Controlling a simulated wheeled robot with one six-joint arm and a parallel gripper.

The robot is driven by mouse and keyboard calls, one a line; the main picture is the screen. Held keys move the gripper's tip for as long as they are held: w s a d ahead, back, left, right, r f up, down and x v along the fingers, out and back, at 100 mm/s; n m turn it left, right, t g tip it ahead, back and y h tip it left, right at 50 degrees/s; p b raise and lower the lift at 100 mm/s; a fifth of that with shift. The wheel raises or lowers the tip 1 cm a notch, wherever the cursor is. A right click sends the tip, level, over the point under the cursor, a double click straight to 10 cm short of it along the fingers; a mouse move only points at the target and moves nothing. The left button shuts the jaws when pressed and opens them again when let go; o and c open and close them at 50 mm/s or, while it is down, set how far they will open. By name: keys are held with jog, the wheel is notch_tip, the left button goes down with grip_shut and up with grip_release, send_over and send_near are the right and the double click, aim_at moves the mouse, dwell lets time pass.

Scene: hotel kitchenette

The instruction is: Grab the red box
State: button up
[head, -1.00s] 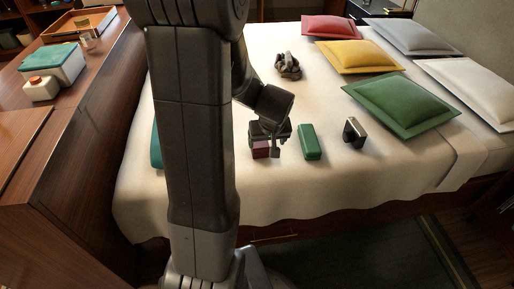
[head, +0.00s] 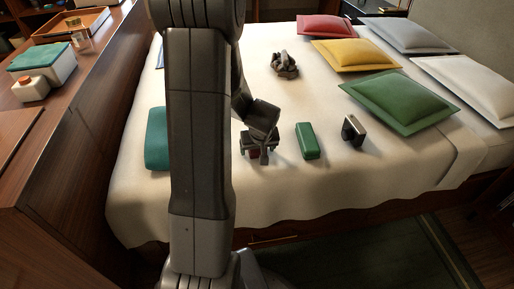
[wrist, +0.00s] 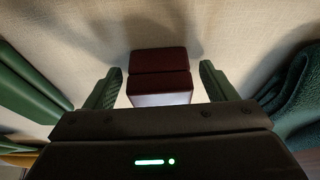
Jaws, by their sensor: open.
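The red box (wrist: 160,62) is dark red with a seam across its top and a pale near face. It lies on the cream bed cover (head: 275,185). In the wrist view it sits between the two green-padded fingers of my open gripper (wrist: 160,74), with a gap on each side. In the head view my gripper (head: 257,154) is low over the bed, and only a bit of the red box (head: 253,154) shows behind its fingers.
A green case (head: 307,141) stands close right of my gripper, then a black and silver object (head: 353,130). A teal cloth (head: 156,140) lies to the left. A dark grey object (head: 285,65) is farther back. Several pillows (head: 400,100) fill the right side.

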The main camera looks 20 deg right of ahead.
jog(key=c, duration=1.1)
jog(key=shift+r, duration=0.1)
